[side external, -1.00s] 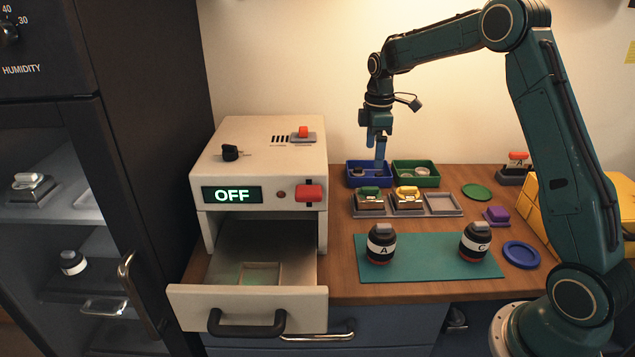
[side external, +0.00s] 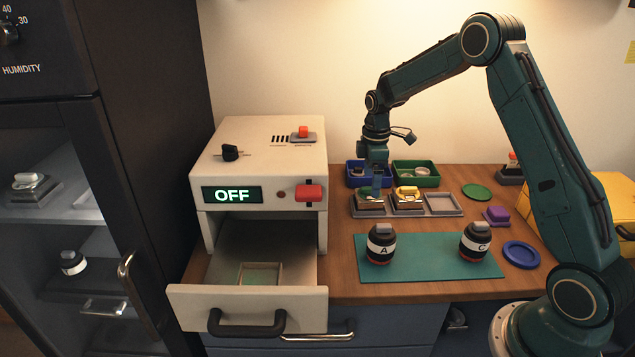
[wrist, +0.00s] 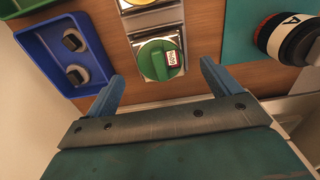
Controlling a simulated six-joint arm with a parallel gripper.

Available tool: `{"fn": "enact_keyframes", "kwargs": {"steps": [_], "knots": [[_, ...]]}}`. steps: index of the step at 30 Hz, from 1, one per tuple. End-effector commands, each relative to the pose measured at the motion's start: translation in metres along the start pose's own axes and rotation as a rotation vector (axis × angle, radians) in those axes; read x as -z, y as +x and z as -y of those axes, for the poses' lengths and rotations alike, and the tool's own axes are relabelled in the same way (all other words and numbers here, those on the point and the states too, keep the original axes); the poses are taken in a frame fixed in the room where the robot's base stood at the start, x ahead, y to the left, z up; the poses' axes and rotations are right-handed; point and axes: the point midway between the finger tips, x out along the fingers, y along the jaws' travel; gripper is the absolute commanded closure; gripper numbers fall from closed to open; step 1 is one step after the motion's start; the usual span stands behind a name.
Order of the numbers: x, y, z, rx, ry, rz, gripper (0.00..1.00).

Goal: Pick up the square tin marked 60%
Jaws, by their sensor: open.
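A square silver tin with a round green top and a small white label (wrist: 161,58) sits in the left compartment of a grey tray. The label is too small to read surely. In the side view this tin (side external: 369,207) is partly behind my fingers. A second square tin with a yellow top (side external: 407,200) sits in the middle compartment; its edge shows at the top of the wrist view (wrist: 145,5). My gripper (wrist: 162,74) is open and empty, its fingers on either side of the green-topped tin in the picture. In the side view my gripper (side external: 377,190) is low over this tin.
The right compartment of the grey tray (side external: 443,204) is empty. A blue bin (side external: 356,183) and a green bin (side external: 431,182) stand behind it. Two black jars, A (side external: 381,244) and C (side external: 475,243), stand on the teal mat (side external: 428,266) in front.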

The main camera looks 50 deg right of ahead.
Motion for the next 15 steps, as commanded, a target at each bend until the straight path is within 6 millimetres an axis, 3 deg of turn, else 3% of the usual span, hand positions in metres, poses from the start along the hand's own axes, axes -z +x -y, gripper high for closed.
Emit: {"fn": "enact_keyframes", "kwargs": {"steps": [15], "knots": [[-0.001, 0.048, 0.000, 0.001, 0.000, 0.000, 0.11]]}}
